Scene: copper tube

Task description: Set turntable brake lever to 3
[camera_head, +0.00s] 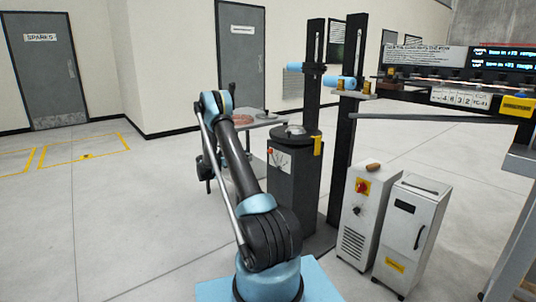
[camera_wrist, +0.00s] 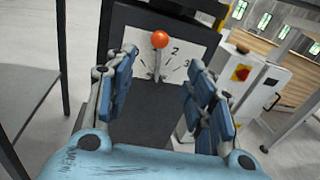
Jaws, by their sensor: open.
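The brake lever has an orange ball knob (camera_wrist: 160,40) on a thin stem over a white dial plate (camera_wrist: 145,88) with tick marks. The numbers 2 and 3 show right of the stem. The lever stands nearly upright, left of the 2. In the head view the dial plate (camera_head: 280,160) is on the front of a dark pedestal (camera_head: 290,195). In the wrist view my gripper (camera_wrist: 160,70) is open, with a blue-padded finger on each side of the lever. Nothing is between the pads at their tips but the view of the dial. The head view shows my gripper (camera_head: 204,172) partly behind my arm.
A white cabinet with a red switch (camera_head: 363,187) and another white cabinet (camera_head: 411,230) stand right of the pedestal. A tall dark post (camera_head: 345,130) rises behind. A small table (camera_head: 245,119) is behind my arm. Floor at left is clear.

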